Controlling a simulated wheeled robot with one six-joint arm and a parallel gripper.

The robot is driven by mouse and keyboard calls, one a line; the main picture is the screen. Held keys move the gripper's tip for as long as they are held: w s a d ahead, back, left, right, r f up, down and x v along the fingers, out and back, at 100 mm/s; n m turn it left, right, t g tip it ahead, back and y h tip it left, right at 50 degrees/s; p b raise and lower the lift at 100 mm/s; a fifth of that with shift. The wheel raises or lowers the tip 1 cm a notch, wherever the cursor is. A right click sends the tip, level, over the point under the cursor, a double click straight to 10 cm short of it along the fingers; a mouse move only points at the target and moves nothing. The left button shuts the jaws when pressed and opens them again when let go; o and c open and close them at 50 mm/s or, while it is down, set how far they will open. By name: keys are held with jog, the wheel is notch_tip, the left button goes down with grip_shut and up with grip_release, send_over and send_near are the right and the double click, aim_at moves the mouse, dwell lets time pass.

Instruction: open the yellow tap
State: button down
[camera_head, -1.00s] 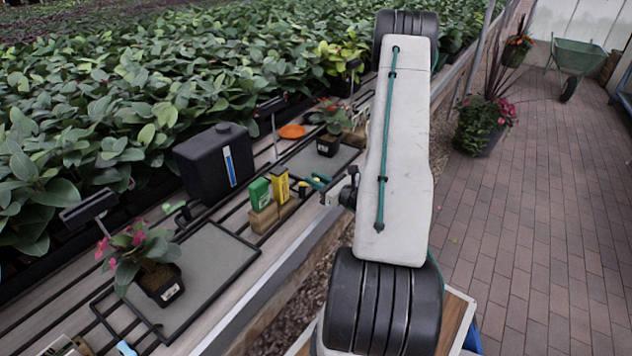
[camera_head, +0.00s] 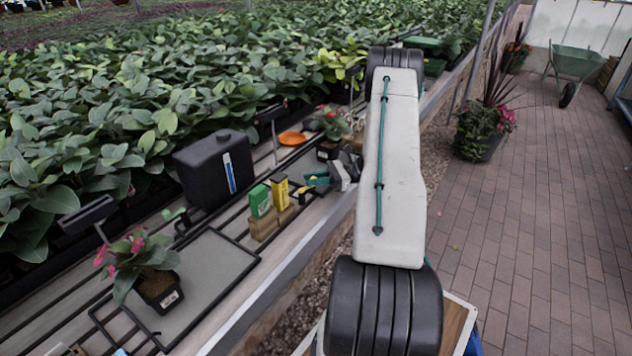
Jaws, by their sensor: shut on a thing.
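I cannot make out a yellow tap. The black container (camera_head: 205,168) stands on the slatted bench, with a small green tap-like fitting (camera_head: 176,214) low in front of it. My gripper (camera_head: 336,177) is at the bench's near edge, beside my upper arm and right of the container. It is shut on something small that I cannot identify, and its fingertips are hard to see. A teal-green item (camera_head: 316,180) lies just left of it; I cannot tell whether they touch.
A potted pink flower (camera_head: 158,285) is on the grey tray (camera_head: 205,268). An orange dish (camera_head: 292,138) lies behind.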

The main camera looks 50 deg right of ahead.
jog(key=shift+w+n+g+y, duration=0.3)
jog(key=shift+n+g+y, duration=0.3)
jog(key=shift+g, duration=0.3)
jog(key=shift+w+n+g+y, duration=0.25)
jog(key=shift+n+g+y, duration=0.15)
jog(key=shift+n+g, duration=0.45)
jog(key=shift+w+n+g+y, duration=0.3)
jog(key=shift+n+g+y, duration=0.25)
jog(key=shift+g, duration=0.4)
jog(key=c, duration=1.4)
grip_release()
jog(key=shift+w, duration=0.1)
jog(key=shift+d, duration=0.1)
